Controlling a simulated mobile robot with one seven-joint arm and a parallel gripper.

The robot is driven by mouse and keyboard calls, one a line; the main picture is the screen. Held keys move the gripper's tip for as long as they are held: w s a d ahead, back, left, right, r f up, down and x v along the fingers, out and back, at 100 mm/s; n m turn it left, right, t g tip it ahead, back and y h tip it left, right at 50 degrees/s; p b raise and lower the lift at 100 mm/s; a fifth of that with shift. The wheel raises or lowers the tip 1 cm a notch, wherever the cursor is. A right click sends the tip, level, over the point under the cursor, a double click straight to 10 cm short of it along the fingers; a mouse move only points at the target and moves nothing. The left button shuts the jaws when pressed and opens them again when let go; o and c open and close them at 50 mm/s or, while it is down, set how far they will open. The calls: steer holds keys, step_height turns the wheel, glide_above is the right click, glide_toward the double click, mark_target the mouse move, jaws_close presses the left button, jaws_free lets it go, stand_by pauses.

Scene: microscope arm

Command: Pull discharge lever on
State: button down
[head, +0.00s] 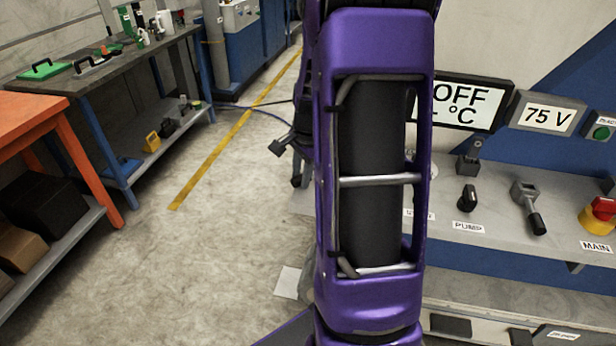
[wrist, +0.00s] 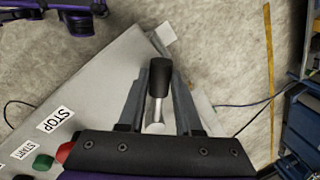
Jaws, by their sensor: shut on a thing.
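The lever (wrist: 159,78) shows in the wrist view as a black knob on a silver shaft, at the end of a grey panel. My gripper (wrist: 161,102) has one finger on each side of it and is shut on it, with the knob standing out between the fingertips. No label on this lever is visible. In the head view my purple arm fills the middle and hides most of the gripper and the grip. A dark knob-like part (head: 279,147) shows just left of the arm; I cannot tell for certain what it is.
The grey control panel (head: 502,212) carries a PUMP switch (head: 467,199), another black-handled lever (head: 532,208) and a red-yellow MAIN switch (head: 600,215). Displays read OFF (head: 467,103) and 75 V (head: 548,115). STOP (wrist: 54,119) and START labels lie near the gripper. Floor at left is open.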

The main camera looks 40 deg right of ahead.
steer(key=shift+w+d+m+p, duration=0.1)
steer(key=shift+w+m+p, duration=0.3)
steer(key=shift+w+m, duration=0.7)
steer(key=shift+s, duration=0.1)
steer(key=c, duration=0.6)
jaws_free()
steer(key=s+r+p, duration=0.1)
steer(key=r, duration=0.7)
steer(key=s+r+p, duration=0.1)
steer(key=s+r, duration=0.1)
steer(key=r, duration=0.7)
steer(key=shift+s+a, duration=0.25)
steer(key=shift+a, duration=0.1)
steer(key=shift+h, duration=0.3)
